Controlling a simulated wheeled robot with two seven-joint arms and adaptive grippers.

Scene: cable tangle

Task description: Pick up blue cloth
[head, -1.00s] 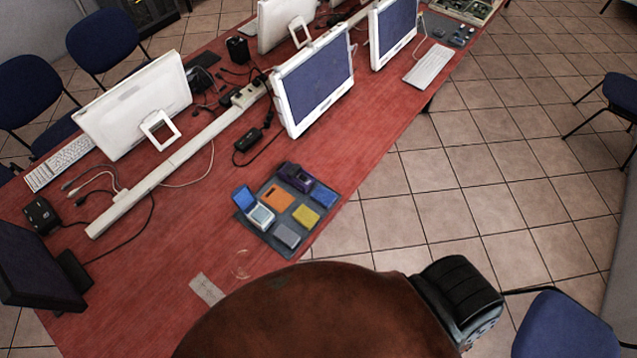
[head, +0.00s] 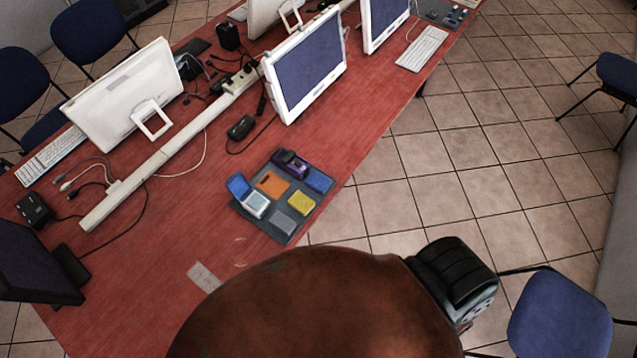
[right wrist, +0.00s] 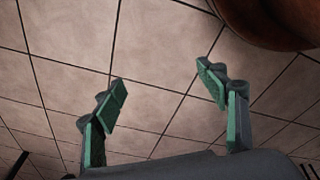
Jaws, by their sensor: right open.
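A small blue cloth (head: 319,180) lies flat at the right corner of a dark grey tray (head: 254,219) on the red table, in the head view. It sits beside a purple toy-like object (head: 290,163) and a yellow cloth (head: 301,202). My right gripper (right wrist: 163,82) shows in the right wrist view with its green-padded fingers spread apart and nothing between them. My left gripper is not in view.
The tray also holds an orange piece (head: 272,184), a grey cloth (head: 290,222) and a blue-and-white flip device (head: 248,195). A white monitor (head: 308,70) and a black adapter (head: 241,127) with cables stand behind. A blue chair (head: 560,320) is at lower right.

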